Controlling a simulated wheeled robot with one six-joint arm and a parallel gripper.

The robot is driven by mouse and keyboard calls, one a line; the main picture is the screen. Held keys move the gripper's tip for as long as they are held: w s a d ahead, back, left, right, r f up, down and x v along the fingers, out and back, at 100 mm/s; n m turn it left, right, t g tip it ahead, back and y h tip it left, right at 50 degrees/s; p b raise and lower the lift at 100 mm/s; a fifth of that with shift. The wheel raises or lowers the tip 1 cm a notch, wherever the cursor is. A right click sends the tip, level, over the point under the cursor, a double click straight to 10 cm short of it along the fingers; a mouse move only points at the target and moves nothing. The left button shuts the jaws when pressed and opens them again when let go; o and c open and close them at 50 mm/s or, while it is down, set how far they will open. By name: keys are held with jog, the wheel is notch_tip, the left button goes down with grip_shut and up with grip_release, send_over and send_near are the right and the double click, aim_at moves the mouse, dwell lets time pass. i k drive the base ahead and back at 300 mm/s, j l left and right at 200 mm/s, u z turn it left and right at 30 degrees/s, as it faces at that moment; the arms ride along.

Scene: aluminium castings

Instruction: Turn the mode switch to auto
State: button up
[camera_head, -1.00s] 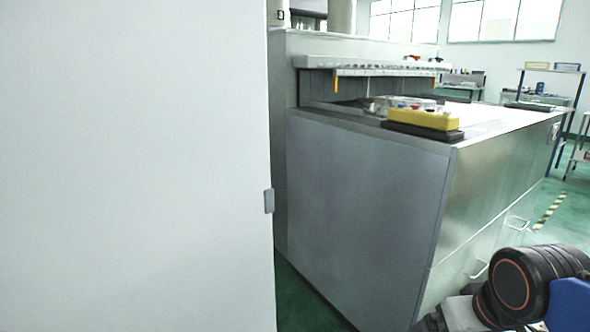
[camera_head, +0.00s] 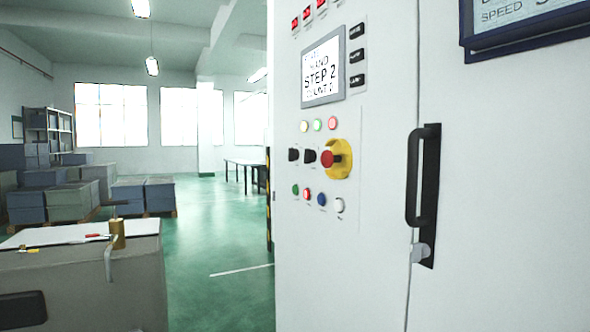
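A white control cabinet (camera_head: 385,200) fills the right half of the head view. Its panel has two small black knobs, a left one (camera_head: 293,155) and a right one (camera_head: 310,156), beside a red emergency stop on a yellow base (camera_head: 337,158). I cannot tell which knob is the mode switch, nor read their labels or positions. The display (camera_head: 322,70) above appears to read HAND, STEP 2 and a count line. My gripper is not in view.
A black door handle (camera_head: 423,190) sticks out from the cabinet at the right. A grey bench (camera_head: 90,285) with a brass-coloured fixture (camera_head: 117,234) stands at the lower left. Several stacked grey blocks (camera_head: 75,200) are farther back. Green floor (camera_head: 215,235) lies open between.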

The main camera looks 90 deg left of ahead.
aim_at(293, 154)
jog(key=u, duration=2.75)
